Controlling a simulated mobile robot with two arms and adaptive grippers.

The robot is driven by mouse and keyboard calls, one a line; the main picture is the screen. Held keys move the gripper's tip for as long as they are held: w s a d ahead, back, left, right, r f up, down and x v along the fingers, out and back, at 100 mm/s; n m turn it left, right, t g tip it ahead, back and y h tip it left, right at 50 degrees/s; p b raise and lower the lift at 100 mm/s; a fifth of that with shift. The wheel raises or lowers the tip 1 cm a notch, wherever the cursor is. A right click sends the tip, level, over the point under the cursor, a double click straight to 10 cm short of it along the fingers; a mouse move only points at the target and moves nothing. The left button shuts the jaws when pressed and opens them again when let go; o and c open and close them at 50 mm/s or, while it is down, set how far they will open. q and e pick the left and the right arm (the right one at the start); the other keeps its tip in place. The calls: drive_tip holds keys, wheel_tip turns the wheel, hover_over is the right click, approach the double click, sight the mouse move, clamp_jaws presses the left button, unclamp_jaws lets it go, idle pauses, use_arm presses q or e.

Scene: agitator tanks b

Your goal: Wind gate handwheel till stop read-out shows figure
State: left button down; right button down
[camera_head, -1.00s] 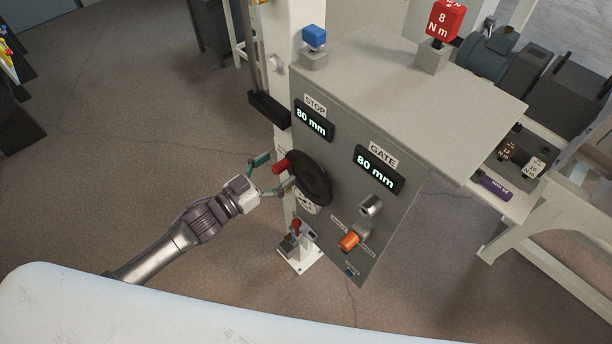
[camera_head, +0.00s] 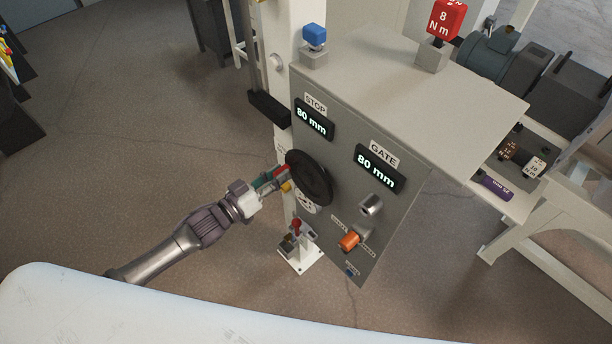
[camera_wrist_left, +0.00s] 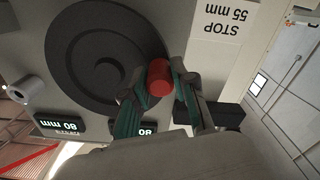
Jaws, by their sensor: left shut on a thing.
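The gate handwheel (camera_head: 311,180) is a dark disc on the grey panel, and it fills the upper left of the left wrist view (camera_wrist_left: 95,60). Its red knob (camera_wrist_left: 160,76) stands out near the rim. My left gripper (camera_head: 277,178) is shut on this knob, with green-padded fingers on both sides of it in the left wrist view. The STOP read-out (camera_head: 311,121) shows 80 mm. The GATE read-out (camera_head: 377,170) also shows 80 mm. A label reading STOP 55 mm (camera_wrist_left: 223,35) is beside the wheel in the left wrist view. My right gripper is not in view.
An orange knob (camera_head: 350,240) and a grey cylinder (camera_head: 371,205) project from the panel below the GATE read-out. A small red-handled lever (camera_head: 297,228) stands below the wheel.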

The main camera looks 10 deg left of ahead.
sight(304, 192)
use_arm(q)
drive_tip(key=shift+f, duration=0.15)
drive_tip(key=n, duration=0.1)
drive_tip(key=f+n, duration=0.1)
drive_tip(key=n, duration=0.1)
drive_tip(key=s+d+f+n+b, duration=0.1)
drive_tip(key=n, duration=0.1)
drive_tip(key=shift+f, duration=0.2)
drive_tip(key=n, duration=0.2)
drive_tip(key=d+f+n, duration=0.1)
drive_tip(key=shift+s+d+f+n+b, duration=0.2)
drive_tip(key=shift+s+n+b, duration=0.2)
drive_tip(key=shift+s+d+f+n, duration=0.1)
drive_tip(key=shift+s+d+n, duration=0.1)
drive_tip(key=shift+n, duration=0.4)
drive_tip(key=shift+s+d+f+n+b, duration=0.15)
drive_tip(key=shift+s+d+n+b, duration=0.1)
drive_tip(key=shift+n, duration=0.35)
drive_tip(key=shift+s+d+f+n+b, duration=0.1)
drive_tip(key=shift+d+n, duration=0.1)
drive_tip(key=shift+n, duration=0.4)
drive_tip(key=shift+s+d+n, duration=0.2)
drive_tip(key=shift+d+n, duration=0.1)
drive_tip(key=shift+n, duration=0.3)
